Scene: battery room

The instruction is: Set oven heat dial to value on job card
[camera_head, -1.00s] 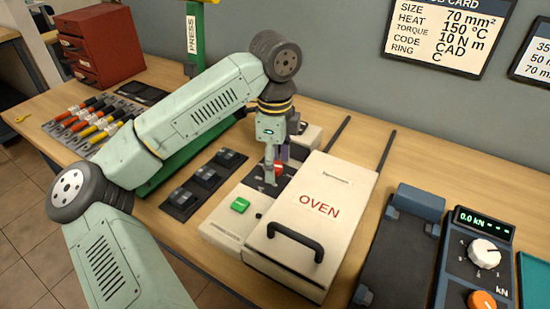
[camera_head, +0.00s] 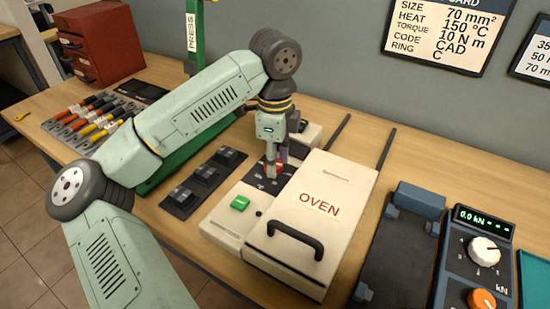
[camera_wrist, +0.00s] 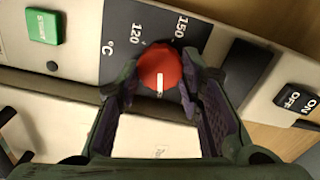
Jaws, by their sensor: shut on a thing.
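The oven (camera_head: 330,190) is a cream box with a black handle on its lid. Its red heat dial (camera_wrist: 158,66) sits on a dark panel beside the labels 120 and 150 °C. A white mark on the dial points toward the bottom of the wrist view; I cannot tell which value it indicates. My gripper (camera_wrist: 161,76) is shut on the dial, with a finger on each side. In the head view, my gripper (camera_head: 275,168) reaches down to the panel and partly covers the dial. The job card (camera_head: 446,32) on the wall reads HEAT 150 °C.
A green button (camera_head: 240,203) is on the oven's front left; an ON/OFF switch (camera_wrist: 297,99) is at right in the wrist view. A kN unit (camera_head: 478,260) stands right. Cable lugs (camera_head: 90,122) lie far left.

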